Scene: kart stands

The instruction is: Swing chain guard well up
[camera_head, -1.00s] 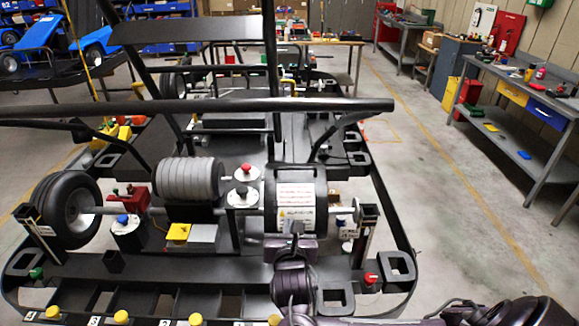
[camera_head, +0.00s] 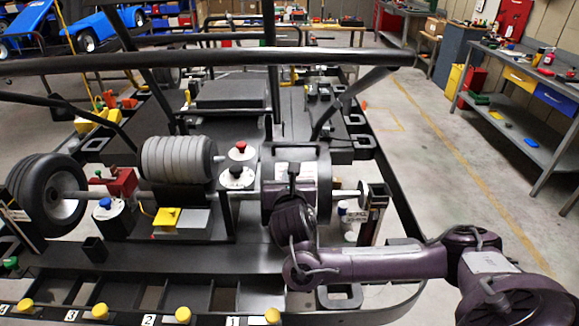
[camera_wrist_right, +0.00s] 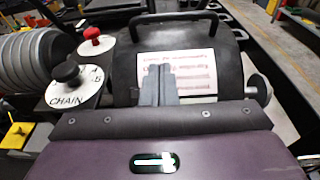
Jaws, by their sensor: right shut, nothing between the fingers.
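The chain guard (camera_head: 322,160) is a black curved cover between the grey ribbed cylinder and the right-hand post of the kart frame. In the right wrist view the guard (camera_wrist_right: 125,75) shows a white label with red lines and a black bar handle (camera_wrist_right: 172,17) along its far upper edge. My right gripper (camera_head: 292,172) is in front of the guard and partly hides the label. Its fingers (camera_wrist_right: 158,72) are together and empty, below the handle and apart from it. Whether the fingertips touch the guard cannot be told. My left gripper is not in view.
A round "CHAIN" plate (camera_wrist_right: 75,90) with a black knob stands left of the guard, with a red knob (camera_wrist_right: 92,34) behind it. A black tube (camera_head: 200,60) crosses above the kart. A grey workbench (camera_head: 520,90) stands right. The floor (camera_head: 440,170) between is clear.

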